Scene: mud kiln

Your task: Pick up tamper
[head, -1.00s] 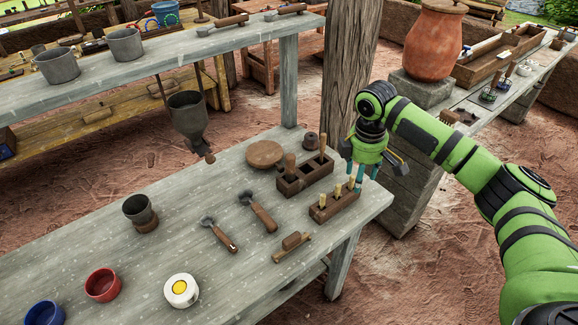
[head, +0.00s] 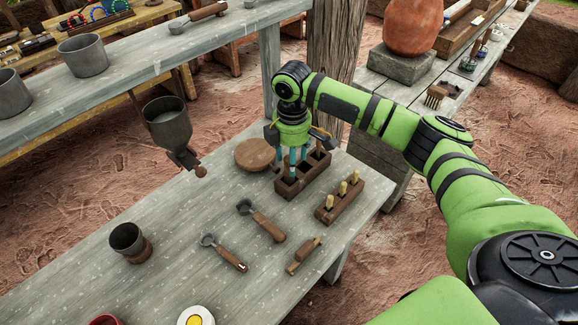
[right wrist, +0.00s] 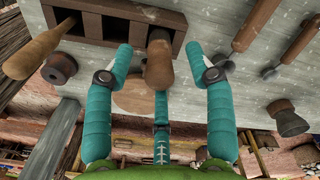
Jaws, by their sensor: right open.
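A dark wooden holder (head: 318,184) with square compartments stands on the grey table. A thick wooden-handled tool, which looks like the tamper (right wrist: 159,62), stands in one compartment; in the head view my gripper mostly hides it. My right gripper (head: 292,166) is over the holder, pointing down. In the right wrist view its teal fingers (right wrist: 160,62) are spread open, with the handle between them. I cannot tell whether any finger touches it. A second wooden handle (right wrist: 32,52) stands in the holder's far compartment. My left gripper is not in view.
A second block (head: 340,203) with several pale-handled tools stands close by. A round wooden disc (head: 254,154), two portafilters (head: 262,222) (head: 222,253), a brush (head: 304,256) and a dark cup (head: 130,241) are on the table. A grey hopper (head: 168,126) hangs over its back edge. A wooden post (head: 336,60) stands behind.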

